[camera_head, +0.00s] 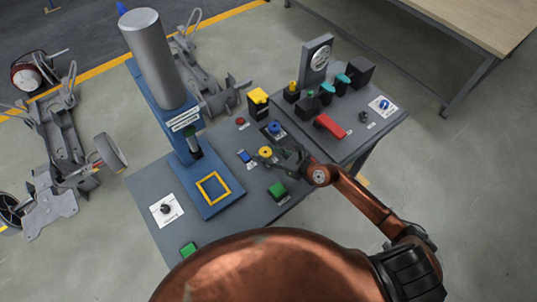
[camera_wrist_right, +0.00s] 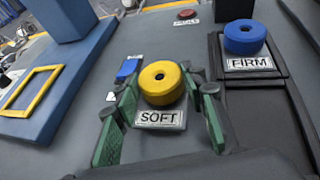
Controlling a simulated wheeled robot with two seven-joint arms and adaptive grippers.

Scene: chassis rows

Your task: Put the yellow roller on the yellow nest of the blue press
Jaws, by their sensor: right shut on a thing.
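The yellow roller (camera_head: 265,152) is a short round piece with a centre hole. In the right wrist view it (camera_wrist_right: 161,84) sits upright behind a plate marked SOFT (camera_wrist_right: 161,118). My right gripper (camera_head: 277,156) is shut on it, with green fingers on its two sides. The blue press (camera_head: 167,101) stands to the left, with a grey cylinder on top. Its yellow nest (camera_head: 226,191) is a yellow square outline on the blue base, empty; it also shows at the left of the right wrist view (camera_wrist_right: 16,101). My left gripper is not in view.
A blue roller (camera_wrist_right: 245,38) stands on a dark holder marked FIRM. A small blue piece (camera_head: 244,156) lies between press and roller. Green blocks (camera_head: 277,190), a yellow-topped block (camera_head: 258,96) and a red handle (camera_head: 329,126) are on the table. Bare table lies beside the press base.

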